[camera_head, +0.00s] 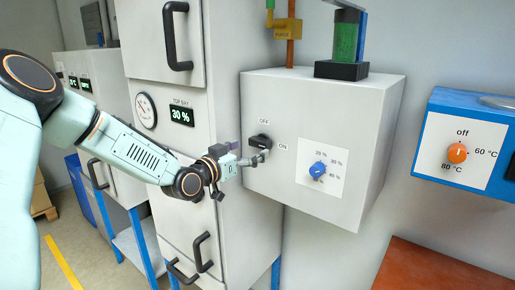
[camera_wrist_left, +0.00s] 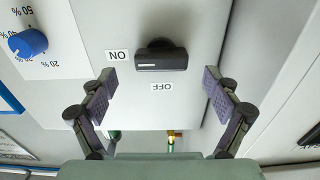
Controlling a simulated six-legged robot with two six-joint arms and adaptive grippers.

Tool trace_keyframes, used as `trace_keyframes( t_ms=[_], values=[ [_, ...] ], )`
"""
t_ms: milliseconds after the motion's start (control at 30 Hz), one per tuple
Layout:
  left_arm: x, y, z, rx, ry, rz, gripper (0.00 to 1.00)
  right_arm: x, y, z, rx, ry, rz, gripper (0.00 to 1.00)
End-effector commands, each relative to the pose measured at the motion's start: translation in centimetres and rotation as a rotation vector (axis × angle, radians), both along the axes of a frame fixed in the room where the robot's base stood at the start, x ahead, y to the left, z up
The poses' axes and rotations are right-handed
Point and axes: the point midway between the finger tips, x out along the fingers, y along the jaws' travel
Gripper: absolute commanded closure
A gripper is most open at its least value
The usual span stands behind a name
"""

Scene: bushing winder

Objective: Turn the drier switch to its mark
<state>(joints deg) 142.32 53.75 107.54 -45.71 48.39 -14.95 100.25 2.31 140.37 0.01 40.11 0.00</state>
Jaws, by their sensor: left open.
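The drier switch (camera_head: 260,141) is a black knob on the front of a grey box, with OFF printed above it and ON to its right. My right gripper is out of view.
A blue dial (camera_head: 317,170) with percent marks sits right of the switch on the grey box (camera_head: 355,120). A tall cabinet (camera_head: 178,125) with handles stands to the left. A blue-framed panel with an orange knob (camera_head: 457,153) is at the far right, above a reddish-brown surface (camera_head: 430,270).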

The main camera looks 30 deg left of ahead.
Motion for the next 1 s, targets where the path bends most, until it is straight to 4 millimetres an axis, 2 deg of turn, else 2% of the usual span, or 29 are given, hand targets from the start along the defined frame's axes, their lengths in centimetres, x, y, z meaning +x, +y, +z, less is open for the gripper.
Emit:
trace_keyframes(
  t_ms=[200,400,767,1000],
  values=[
    [2.4,-0.2,0.0,0.006,0.001,-0.004,0.11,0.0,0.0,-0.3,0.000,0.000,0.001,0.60],
    [3.9,-0.3,0.0,0.003,0.000,-0.003,0.11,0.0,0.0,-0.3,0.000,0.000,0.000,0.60],
    [4.3,-0.4,0.1,0.000,-0.002,-0.003,0.11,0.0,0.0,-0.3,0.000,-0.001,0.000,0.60],
    [4.3,-0.4,0.1,0.000,-0.001,-0.003,0.30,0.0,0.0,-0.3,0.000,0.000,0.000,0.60]
  ],
)
